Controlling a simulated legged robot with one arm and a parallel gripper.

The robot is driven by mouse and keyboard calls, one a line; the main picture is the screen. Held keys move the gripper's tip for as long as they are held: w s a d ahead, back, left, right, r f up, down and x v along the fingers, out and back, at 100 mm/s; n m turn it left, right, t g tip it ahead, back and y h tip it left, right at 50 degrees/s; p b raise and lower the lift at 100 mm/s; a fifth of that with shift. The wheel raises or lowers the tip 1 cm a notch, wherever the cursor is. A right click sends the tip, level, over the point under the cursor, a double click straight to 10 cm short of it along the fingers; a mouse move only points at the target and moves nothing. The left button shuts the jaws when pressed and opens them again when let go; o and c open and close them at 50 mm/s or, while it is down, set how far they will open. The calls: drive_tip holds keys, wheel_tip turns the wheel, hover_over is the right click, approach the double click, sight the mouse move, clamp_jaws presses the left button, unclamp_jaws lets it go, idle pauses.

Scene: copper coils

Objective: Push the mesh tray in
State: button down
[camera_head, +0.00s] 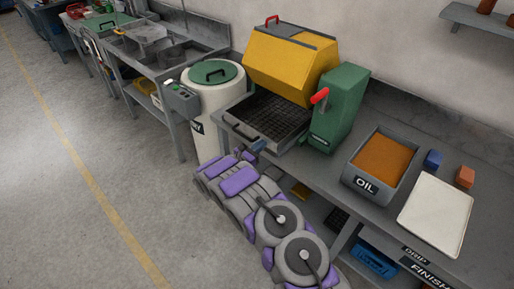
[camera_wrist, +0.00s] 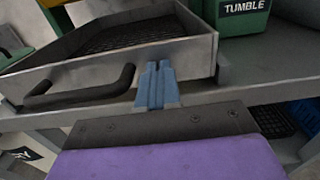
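The mesh tray (camera_head: 272,114) is a grey metal tray with a dark mesh floor. It sticks out toward me from under the yellow hood (camera_head: 290,66), and its inside looks empty. In the wrist view the tray's front wall (camera_wrist: 194,57) and its black bar handle (camera_wrist: 82,94) are close ahead. My gripper (camera_head: 259,146) is at the tray's front, right of the handle. In the wrist view its blue fingers (camera_wrist: 157,70) are together with nothing seen between them. The tips are at the front wall; whether they touch it I cannot tell.
A green box with a red lever (camera_head: 320,96) stands right of the tray. A white drum with a green lid (camera_head: 214,88) stands left. An oil bin (camera_head: 381,165) and a white tray (camera_head: 436,213) sit farther right on the bench. The floor (camera_head: 120,190) at left is clear.

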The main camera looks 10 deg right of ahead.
drive_tip(key=shift+d+r, duration=0.15)
drive_tip(key=shift+d, duration=0.1)
drive_tip(key=p+v, duration=0.2)
drive_tip(key=v, duration=1.2)
drive_tip(key=shift+p, duration=0.4)
drive_tip(key=shift+w, duration=0.1)
